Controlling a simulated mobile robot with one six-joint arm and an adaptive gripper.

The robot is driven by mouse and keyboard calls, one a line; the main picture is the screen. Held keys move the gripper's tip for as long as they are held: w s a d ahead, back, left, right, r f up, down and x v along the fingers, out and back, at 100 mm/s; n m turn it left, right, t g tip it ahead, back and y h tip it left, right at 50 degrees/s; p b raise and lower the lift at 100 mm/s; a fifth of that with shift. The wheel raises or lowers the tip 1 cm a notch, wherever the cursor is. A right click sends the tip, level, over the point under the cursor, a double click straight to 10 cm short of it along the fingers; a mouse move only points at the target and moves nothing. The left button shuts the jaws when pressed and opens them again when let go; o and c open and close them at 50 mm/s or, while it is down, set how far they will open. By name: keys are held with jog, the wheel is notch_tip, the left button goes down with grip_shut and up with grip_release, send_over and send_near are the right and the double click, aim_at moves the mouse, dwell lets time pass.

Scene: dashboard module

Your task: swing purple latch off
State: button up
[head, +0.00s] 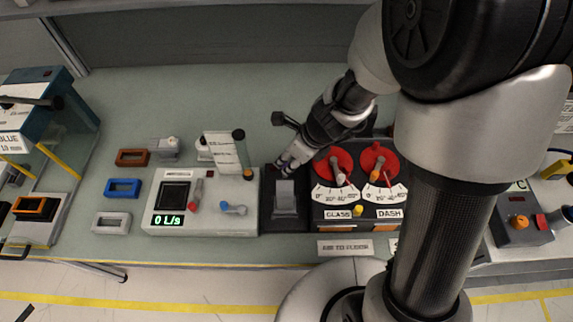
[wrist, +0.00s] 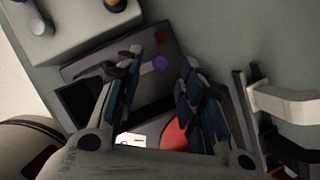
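My gripper (wrist: 160,58) is open and empty, pointing at the panel. In the head view my gripper (head: 281,165) is over the back end of the dark module (head: 268,215) with the grey rocker (head: 285,198). It hides most of the latch there. I cannot tell how far the fingertips are above the panel.
Two red dials (head: 378,158) with scales stand right of the module. A white box (head: 155,205) with a green "0 L/s" display, a red lever and a blue lever stands on the left. A dark red spot (wrist: 161,36) is near the purple piece.

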aim_at(287, 164)
jog(key=shift+b+x, duration=0.7)
jog(key=shift+x, duration=1.1)
jog(key=shift+c, duration=0.5)
grip_shut()
